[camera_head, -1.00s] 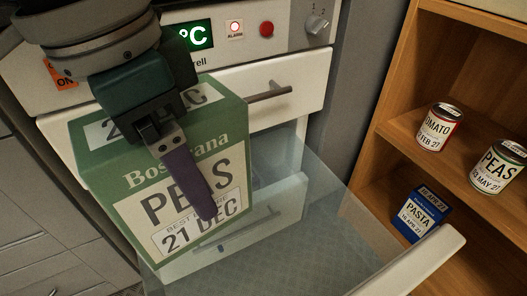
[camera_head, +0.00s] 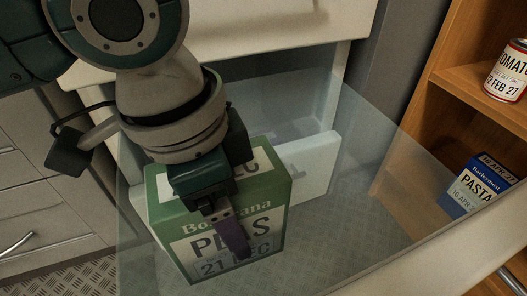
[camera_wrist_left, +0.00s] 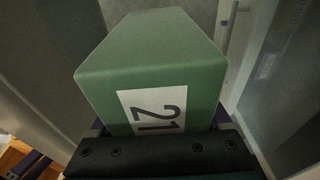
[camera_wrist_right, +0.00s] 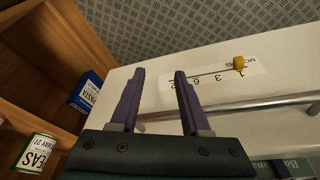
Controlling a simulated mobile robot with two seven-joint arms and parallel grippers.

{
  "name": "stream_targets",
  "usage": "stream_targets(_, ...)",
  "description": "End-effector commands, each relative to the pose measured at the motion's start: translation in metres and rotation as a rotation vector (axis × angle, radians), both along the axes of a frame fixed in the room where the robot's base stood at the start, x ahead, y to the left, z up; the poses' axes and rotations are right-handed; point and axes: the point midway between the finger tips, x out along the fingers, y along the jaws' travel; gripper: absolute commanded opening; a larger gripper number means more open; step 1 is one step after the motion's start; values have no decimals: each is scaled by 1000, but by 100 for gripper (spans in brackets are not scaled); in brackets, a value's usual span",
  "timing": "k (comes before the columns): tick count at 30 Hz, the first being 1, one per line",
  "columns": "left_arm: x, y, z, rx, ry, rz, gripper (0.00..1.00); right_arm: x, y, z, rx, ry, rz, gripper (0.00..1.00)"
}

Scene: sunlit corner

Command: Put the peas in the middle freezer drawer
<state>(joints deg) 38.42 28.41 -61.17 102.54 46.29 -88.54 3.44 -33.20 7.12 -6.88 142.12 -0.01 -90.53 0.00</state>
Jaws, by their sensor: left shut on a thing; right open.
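The green peas box (camera_head: 272,222) is upright within the clear walls of the pulled-out drawer (camera_head: 345,118). My left gripper (camera_head: 234,238) is shut on it from above, one purple finger over its front face. In the left wrist view the green box (camera_wrist_left: 150,55) fills the middle between the jaws. Whether its base touches the drawer floor I cannot tell. My right gripper (camera_wrist_right: 160,74) is open and empty, close to the drawer's white front (camera_wrist_right: 225,92) and its metal handle (camera_wrist_right: 270,104); it is outside the head view.
A pale box-like item (camera_head: 318,165) stands in the drawer behind the peas. A wooden shelf (camera_head: 455,75) on the right holds a tomato can (camera_head: 508,72) and a blue pasta box (camera_head: 474,184); the right wrist view also shows a peas can (camera_wrist_right: 38,153). Grey cabinets (camera_head: 45,190) stand left.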

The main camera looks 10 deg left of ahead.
Motion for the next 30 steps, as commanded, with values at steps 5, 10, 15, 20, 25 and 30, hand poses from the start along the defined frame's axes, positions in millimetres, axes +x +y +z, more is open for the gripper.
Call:
stream_targets(5, 0, 0, -43, 0, -2, -1, 0, 0, 0, -31, 0, 1, 0, 46)
stream_targets(10, 1, 0, -52, -1, -2, 0, 0, 0, 0, -36, 0, 1, -1, 46)
stream_targets(15, 0, 0, -74, -1, -1, 0, 0, 0, 1, -52, 3, 0, -2, 46)
stream_targets(20, 0, 0, -94, 0, -1, 0, 0, 0, 1, -67, 5, 1, -4, 46)
stream_targets(25, 0, 0, -91, -1, -2, 0, 0, 0, 2, -63, 6, 2, -4, 46)
stream_targets(30, 0, 0, -93, -2, -2, 0, 0, 0, 2, -63, 6, 2, -4, 46)
